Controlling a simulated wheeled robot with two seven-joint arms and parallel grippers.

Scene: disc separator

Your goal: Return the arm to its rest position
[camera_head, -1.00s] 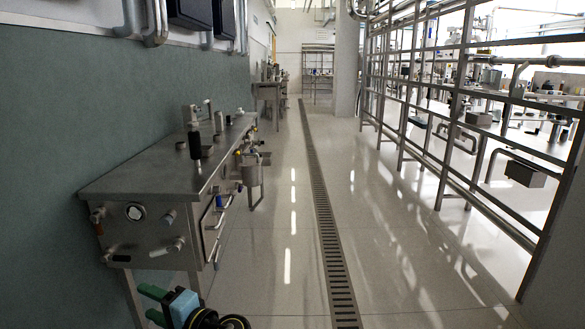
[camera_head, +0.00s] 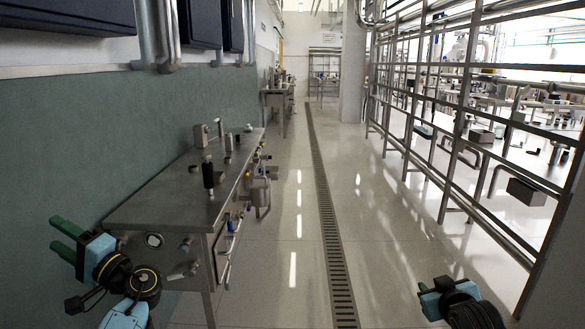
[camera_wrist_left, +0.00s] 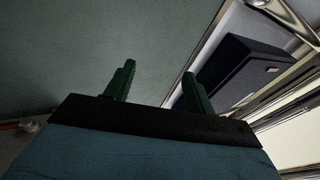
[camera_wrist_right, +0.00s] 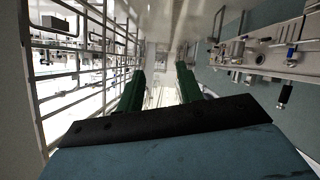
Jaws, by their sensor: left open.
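My left gripper (camera_head: 58,234) is raised at the lower left of the head view, beside the near end of the steel bench (camera_head: 155,205). Its two green fingers stand apart and empty, also in the left wrist view (camera_wrist_left: 159,70). My right gripper (camera_head: 424,288) is low at the bottom right of the head view, over the floor. In the right wrist view its green fingers (camera_wrist_right: 160,72) are apart with nothing between them.
The steel bench with valves and fittings stands along the green wall (camera_head: 80,140). A metal rail frame (camera_head: 455,130) runs along the right. A drain grate (camera_head: 330,240) crosses the open, shiny floor (camera_head: 390,230) between them.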

